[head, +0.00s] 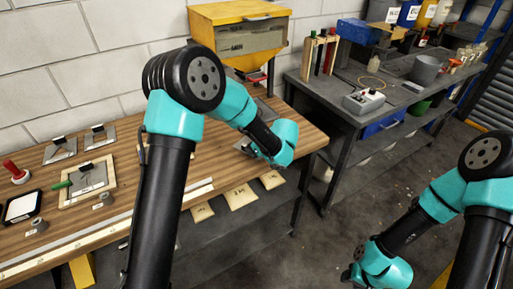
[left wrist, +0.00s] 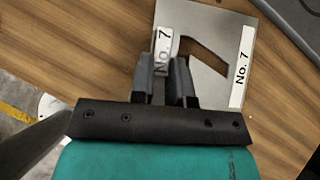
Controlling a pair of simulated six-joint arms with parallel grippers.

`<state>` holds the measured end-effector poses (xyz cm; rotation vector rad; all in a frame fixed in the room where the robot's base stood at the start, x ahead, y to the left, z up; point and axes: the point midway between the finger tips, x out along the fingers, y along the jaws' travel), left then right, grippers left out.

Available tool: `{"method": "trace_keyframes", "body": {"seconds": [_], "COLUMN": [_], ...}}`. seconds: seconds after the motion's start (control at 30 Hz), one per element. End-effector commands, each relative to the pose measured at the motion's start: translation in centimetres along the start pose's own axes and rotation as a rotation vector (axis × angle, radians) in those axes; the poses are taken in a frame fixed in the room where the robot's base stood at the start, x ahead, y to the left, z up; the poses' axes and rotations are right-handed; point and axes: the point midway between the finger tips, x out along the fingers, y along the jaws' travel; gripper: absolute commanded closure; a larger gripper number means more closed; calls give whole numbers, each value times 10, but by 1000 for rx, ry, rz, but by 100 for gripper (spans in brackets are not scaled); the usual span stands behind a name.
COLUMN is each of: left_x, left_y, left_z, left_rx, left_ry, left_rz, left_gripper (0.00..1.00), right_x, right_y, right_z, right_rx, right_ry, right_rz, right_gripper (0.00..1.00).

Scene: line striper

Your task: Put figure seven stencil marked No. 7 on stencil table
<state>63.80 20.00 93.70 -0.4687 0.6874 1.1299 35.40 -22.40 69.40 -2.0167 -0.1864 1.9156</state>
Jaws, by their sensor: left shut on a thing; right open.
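The figure seven stencil (left wrist: 205,45) is a thin grey plate with a seven-shaped cut-out. A white label reading No. 7 (left wrist: 240,68) lies along its right edge. My left gripper (left wrist: 163,65) is shut on the stencil's upright tab, also marked No. 7. In the head view my left gripper (head: 250,150) is over the right part of the wood-topped table (head: 215,160), with the stencil mostly hidden. I cannot tell whether the plate touches the wood. My right gripper (head: 355,276) is open at the bottom, over the floor, with no object visible in it.
Other stencil plates (head: 60,151) with dark tabs, a wooden frame (head: 115,182), a black-rimmed pad (head: 22,207) and a red-handled stamp (head: 15,172) are at the left. A grey bench (head: 335,98) with a control box (head: 363,102) is at right.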

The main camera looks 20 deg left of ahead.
Motion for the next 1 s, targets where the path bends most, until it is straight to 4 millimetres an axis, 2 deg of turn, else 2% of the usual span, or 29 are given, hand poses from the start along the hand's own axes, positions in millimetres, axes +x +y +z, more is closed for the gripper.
{"method": "trace_keyframes", "body": {"seconds": [0.27, 0.53, 0.77, 1.0], "left_x": [-6, -28, -49, -80], "left_y": [0, 2, 35, 82], "left_z": [6, 25, 7, -15], "left_rx": [-1, 0, 4, 5], "left_ry": [0, 0, 0, -1], "left_rz": [-1, -1, -2, -2], "left_gripper": [100, 100, 100, 100], "right_x": [0, 0, 0, 0], "right_y": [0, 0, 0, 0], "right_z": [0, 0, 0, 0], "right_rx": [0, 0, 0, 0], "right_ry": [0, 0, 0, 0], "right_rz": [0, 0, 0, 0], "right_gripper": [57, 57, 57, 57]}}
